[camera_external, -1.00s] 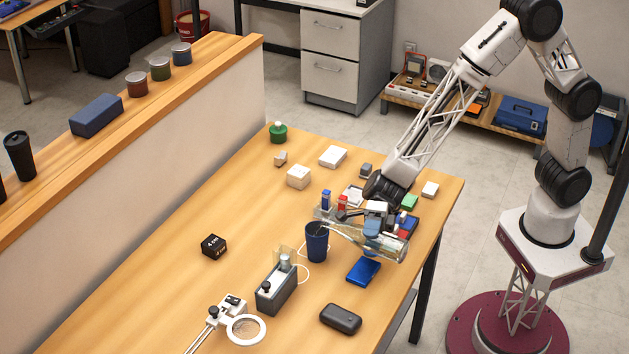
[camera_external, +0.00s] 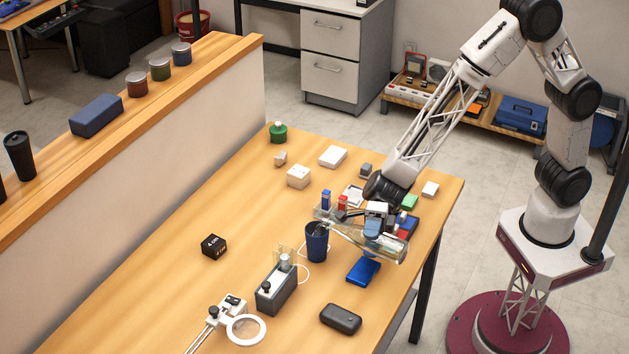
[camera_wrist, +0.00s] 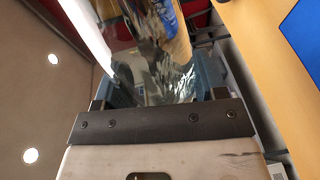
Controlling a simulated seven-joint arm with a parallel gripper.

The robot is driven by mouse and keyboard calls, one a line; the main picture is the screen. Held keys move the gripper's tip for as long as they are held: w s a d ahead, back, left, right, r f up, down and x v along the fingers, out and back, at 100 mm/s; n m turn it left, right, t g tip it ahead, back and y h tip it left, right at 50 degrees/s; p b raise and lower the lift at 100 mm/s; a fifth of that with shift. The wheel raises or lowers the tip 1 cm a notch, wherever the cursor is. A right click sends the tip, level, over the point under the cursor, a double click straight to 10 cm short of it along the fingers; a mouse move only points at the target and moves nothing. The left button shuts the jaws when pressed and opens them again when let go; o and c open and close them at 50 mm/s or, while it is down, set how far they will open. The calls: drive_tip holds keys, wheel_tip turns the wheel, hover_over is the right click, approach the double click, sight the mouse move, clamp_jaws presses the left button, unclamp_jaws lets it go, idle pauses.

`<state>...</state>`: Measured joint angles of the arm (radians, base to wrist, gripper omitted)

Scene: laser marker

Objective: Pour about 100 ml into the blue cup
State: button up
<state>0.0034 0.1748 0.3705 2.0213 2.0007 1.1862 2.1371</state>
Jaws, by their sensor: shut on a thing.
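The blue cup (camera_external: 316,250) stands upright on the wooden table in the external view. My gripper (camera_external: 374,226) is shut on a clear, see-through bottle (camera_external: 392,250), just right of the cup and above the table. The bottle lies tilted nearly on its side, its narrow end pointing left to the cup's rim. I cannot tell whether liquid is running into the cup, and the level in it is hidden. In the wrist view, the clear bottle (camera_wrist: 170,85) sits between my two fingers, with rippled liquid or refraction showing through its wall.
A flat blue box (camera_external: 363,271) lies right of the cup. A grey device (camera_external: 276,292) with a cable stands in front, near a black case (camera_external: 341,319) and a ring magnifier (camera_external: 246,330). Small boxes crowd behind my gripper. The table's left middle is mostly clear.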

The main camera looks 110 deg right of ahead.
drive_tip(key=shift+s+a+f+n+h, duration=0.1)
drive_tip(key=shift+f+n+h, duration=0.2)
drive_tip(key=shift+f+n, duration=0.6)
drive_tip(key=shift+s+a+f+n+h, duration=0.1)
drive_tip(key=shift+f+n+h, duration=0.3)
drive_tip(key=shift+f, duration=0.75)
drive_tip(key=shift+f, duration=0.1)
drive_tip(key=shift+f+n, duration=0.1)
drive_tip(key=shift+n, duration=0.2)
drive_tip(key=shift+w+d+f, duration=0.1)
drive_tip(key=shift+f, duration=0.1)
drive_tip(key=shift+f+n, duration=0.2)
drive_tip(key=shift+n, duration=0.1)
idle(0.5)
